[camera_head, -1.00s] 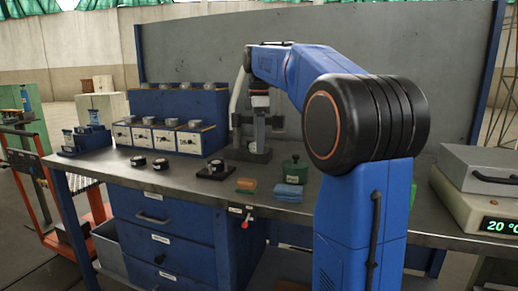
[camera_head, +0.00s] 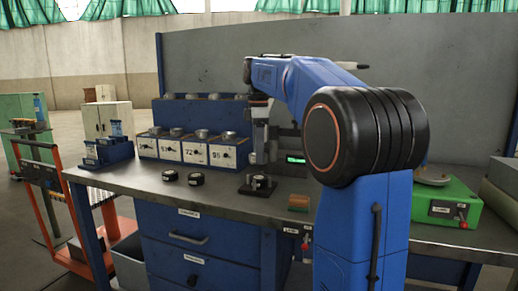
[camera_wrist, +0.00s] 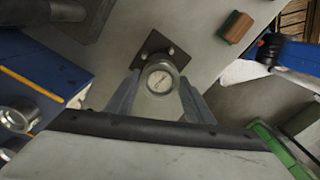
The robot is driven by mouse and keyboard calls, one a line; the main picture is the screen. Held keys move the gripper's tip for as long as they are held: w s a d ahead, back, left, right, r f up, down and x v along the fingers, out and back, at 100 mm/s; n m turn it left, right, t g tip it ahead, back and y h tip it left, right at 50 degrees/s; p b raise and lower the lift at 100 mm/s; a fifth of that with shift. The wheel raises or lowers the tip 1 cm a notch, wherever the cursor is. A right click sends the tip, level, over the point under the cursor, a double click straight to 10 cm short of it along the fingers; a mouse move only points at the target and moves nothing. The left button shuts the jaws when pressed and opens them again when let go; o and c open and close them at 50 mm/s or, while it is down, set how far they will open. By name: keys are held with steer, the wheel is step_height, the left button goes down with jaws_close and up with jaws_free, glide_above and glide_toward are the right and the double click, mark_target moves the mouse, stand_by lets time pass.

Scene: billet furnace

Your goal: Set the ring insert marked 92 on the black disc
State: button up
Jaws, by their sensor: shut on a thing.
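My gripper (camera_wrist: 158,98) points down at the bench, its fingers closed on the sides of a round metal-rimmed piece (camera_wrist: 160,79) with a pale, faintly marked face. It looks like a ring insert, but its number cannot be read. Directly under it is a black square plate (camera_wrist: 150,46) with bolt heads; it also shows in the head view (camera_head: 246,191), below my gripper (camera_head: 259,175). Any black disc on the plate is hidden by the piece, and I cannot tell whether the piece touches it.
A blue rack (camera_head: 148,160) with numbered white fronts and metal rings stands left. Two small black round pieces (camera_head: 196,179) lie on the bench (camera_head: 120,180). An orange-and-green block (camera_head: 299,202) sits right of the plate. A green device (camera_head: 455,205) stands far right.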

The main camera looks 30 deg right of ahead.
glide_above(258, 177)
steer(key=shift+s+f, duration=0.2)
steer(key=shift+f, duration=1.85)
steer(key=shift+f, duration=0.6)
steer(key=o, duration=1.2)
steer(key=shift+r, duration=5.5)
